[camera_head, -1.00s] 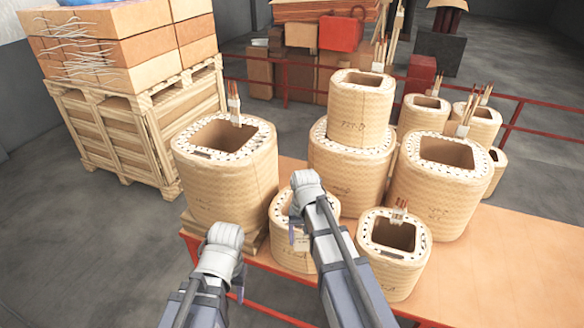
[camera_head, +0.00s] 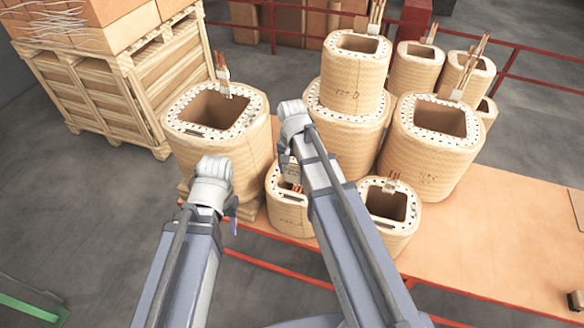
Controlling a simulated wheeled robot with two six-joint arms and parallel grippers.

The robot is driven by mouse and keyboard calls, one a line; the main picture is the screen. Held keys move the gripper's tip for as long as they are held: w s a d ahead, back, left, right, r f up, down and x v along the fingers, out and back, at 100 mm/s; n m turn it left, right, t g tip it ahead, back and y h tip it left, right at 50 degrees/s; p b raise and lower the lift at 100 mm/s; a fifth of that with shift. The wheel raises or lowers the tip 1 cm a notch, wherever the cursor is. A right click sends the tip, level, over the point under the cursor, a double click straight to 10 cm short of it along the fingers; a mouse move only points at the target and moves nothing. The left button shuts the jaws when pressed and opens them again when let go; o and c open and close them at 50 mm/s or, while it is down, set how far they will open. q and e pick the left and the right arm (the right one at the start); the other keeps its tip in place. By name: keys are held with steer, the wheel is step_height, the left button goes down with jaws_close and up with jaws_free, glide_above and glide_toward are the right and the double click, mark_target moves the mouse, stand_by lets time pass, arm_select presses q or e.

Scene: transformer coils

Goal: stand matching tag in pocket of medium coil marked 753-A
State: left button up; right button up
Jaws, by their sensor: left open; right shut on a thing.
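My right gripper (camera_head: 286,166) is shut on a small pale tag (camera_head: 293,172) with reddish tips, mostly hidden by my wrist. It is in front of and over the small coil (camera_head: 287,210). My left gripper (camera_head: 234,222) is open, low in front of the large left coil (camera_head: 235,148); its fingers are mostly hidden. A tan coil (camera_head: 433,160) at right and a stacked coil (camera_head: 355,90) in the middle carry dark markings too small to read surely, so I cannot tell which is 753-A. Similar tags stand on the left coil (camera_head: 223,80) and front right coil (camera_head: 392,183).
The coils stand close together on an orange table (camera_head: 480,235) with a red frame. The table is clear at right, apart from a flat sheet and a small block (camera_head: 575,300). A wooden pallet crate (camera_head: 110,95) is at left; a red railing (camera_head: 520,100) runs behind.

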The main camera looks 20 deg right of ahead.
mark_target(292, 179)
steer(key=shift+f+b, duration=5.9)
steer(key=shift+f, duration=0.1)
steer(key=o, duration=1.3)
steer(key=shift+o, duration=0.2)
step_height(292, 179, up, 8)
steer(key=p, duration=0.8)
steer(key=shift+f, duration=0.1)
steer(key=s+a+f+n+h+b, duration=0.1)
steer(key=s+a+n, duration=0.9)
steer(key=s, duration=0.4)
steer(key=shift+s+a+n, duration=0.15)
steer(key=shift+a+n, duration=0.05)
steer(key=shift+n, duration=0.1)
